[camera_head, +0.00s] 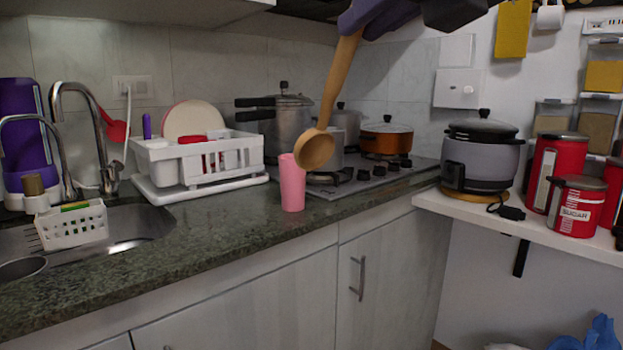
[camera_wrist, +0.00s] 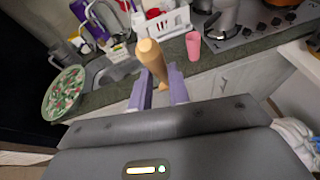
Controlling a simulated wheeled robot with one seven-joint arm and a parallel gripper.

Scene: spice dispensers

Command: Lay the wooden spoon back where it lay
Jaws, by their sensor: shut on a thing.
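The wooden spoon (camera_head: 336,84) hangs from my gripper (camera_head: 352,24) at the top of the head view, tilted, handle up and round bowl down. My gripper's purple fingers are shut on its handle. In the head view the bowl overlaps the rim of a pink cup (camera_head: 292,188); in the wrist view the cup (camera_wrist: 193,46) stands clear to the right of the spoon.
The dark stone counter (camera_head: 215,222) has bare room left of the cup. A white dish rack (camera_head: 210,165) stands behind, the sink with a white basket (camera_head: 73,226) at left. The hob with pots (camera_head: 386,137) is at right. A shelf holds a rice cooker (camera_head: 480,160) and red canisters.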

